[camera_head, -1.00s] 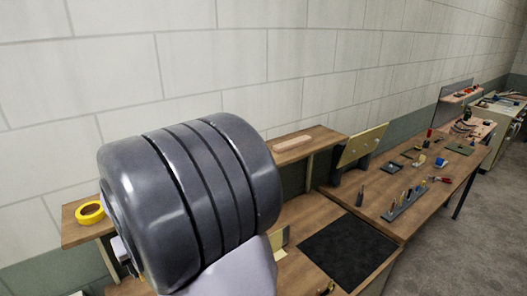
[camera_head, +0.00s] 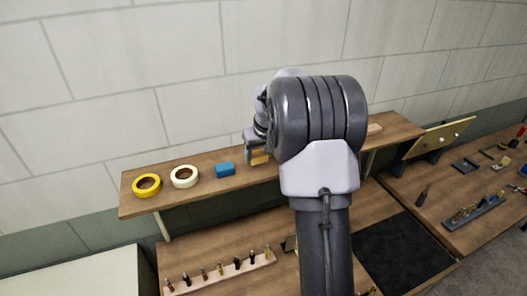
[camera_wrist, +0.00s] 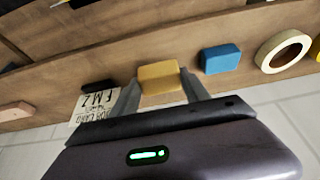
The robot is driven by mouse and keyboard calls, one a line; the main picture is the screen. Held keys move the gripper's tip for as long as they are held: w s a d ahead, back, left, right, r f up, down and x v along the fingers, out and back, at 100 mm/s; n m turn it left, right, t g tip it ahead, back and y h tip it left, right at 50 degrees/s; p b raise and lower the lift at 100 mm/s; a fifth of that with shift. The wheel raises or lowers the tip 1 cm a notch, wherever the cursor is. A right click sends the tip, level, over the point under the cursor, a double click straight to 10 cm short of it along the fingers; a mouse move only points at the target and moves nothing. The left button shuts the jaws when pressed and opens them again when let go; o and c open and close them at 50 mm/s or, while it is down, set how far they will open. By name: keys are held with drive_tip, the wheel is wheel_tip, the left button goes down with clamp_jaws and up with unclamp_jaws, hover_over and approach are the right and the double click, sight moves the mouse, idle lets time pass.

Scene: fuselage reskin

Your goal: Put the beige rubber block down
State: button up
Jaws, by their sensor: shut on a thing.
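The beige rubber block (camera_wrist: 158,76) is between the two fingers of my gripper (camera_wrist: 160,86) in the wrist view, and the gripper is shut on it. In the head view the block (camera_head: 260,157) shows in part at the wooden shelf (camera_head: 204,189), beside the blue block (camera_head: 225,169). My gripper (camera_head: 256,152) is mostly hidden there by my arm. The held block is at or just above the shelf; I cannot tell if it touches.
A white tape roll (camera_head: 184,176) and a yellow tape roll (camera_head: 146,185) lie left of the blue block. A printed card (camera_wrist: 93,106) and a dark item (camera_wrist: 99,86) lie near the gripper. A tool rack (camera_head: 220,270) stands on the bench below.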

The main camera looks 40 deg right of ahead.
sight(260, 158)
drive_tip(key=shift+w+d+f+p, duration=0.1)
drive_tip(key=shift+w+d+p, duration=0.25)
drive_tip(key=shift+w+d, duration=0.45)
wheel_tip(260, 158, down, 4)
drive_tip(key=shift+r, duration=0.25)
drive_tip(key=shift+s+a+f, duration=0.1)
drive_tip(key=o, duration=1.2)
